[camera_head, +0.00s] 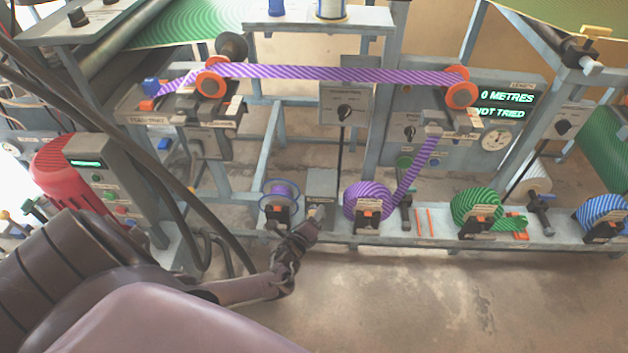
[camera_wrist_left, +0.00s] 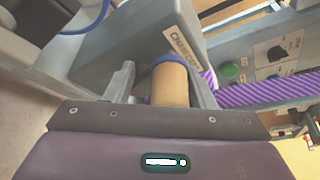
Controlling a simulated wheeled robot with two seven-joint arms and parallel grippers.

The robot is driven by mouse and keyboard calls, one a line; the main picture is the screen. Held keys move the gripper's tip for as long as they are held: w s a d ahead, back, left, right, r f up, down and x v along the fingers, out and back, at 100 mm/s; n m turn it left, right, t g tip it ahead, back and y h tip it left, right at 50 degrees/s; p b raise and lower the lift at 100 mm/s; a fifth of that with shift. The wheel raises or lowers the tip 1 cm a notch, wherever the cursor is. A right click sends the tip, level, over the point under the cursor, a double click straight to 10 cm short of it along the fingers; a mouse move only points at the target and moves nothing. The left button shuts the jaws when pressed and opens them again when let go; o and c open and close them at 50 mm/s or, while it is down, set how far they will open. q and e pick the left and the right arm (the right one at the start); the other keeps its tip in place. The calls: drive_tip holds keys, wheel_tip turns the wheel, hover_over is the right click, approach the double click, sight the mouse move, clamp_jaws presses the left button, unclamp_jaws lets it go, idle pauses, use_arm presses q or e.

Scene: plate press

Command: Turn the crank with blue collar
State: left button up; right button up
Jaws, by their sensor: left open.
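In the left wrist view a tan cylindrical crank handle with a blue collar (camera_wrist_left: 170,84) stands in front of a grey box (camera_wrist_left: 145,32) with a partly readable label. My left gripper (camera_wrist_left: 162,70) is open, with one finger on each side of the handle. The left finger shows a gap to the handle; whether the right finger touches it I cannot tell. In the head view my left gripper (camera_head: 311,222) is low in front of the same grey box (camera_head: 321,185), and the handle there is mostly hidden. My right gripper is not in view.
A purple striped roll (camera_head: 367,199) stands right of the grey box, and a spool (camera_head: 280,194) stands left. A green striped roll (camera_head: 477,209) is farther right on the rail. A display (camera_head: 506,104) reads 0 METRES, NOT TRIED. The floor in front (camera_head: 430,300) is clear.

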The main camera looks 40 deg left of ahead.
use_arm(q)
drive_tip(key=p+v, duration=0.1)
drive_tip(key=v, duration=0.6)
drive_tip(key=shift+p, duration=0.35)
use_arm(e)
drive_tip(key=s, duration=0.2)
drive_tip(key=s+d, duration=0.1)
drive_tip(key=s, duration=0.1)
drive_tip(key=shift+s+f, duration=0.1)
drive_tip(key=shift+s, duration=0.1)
use_arm(q)
drive_tip(key=shift+s+d, duration=0.1)
drive_tip(key=shift+d, duration=0.05)
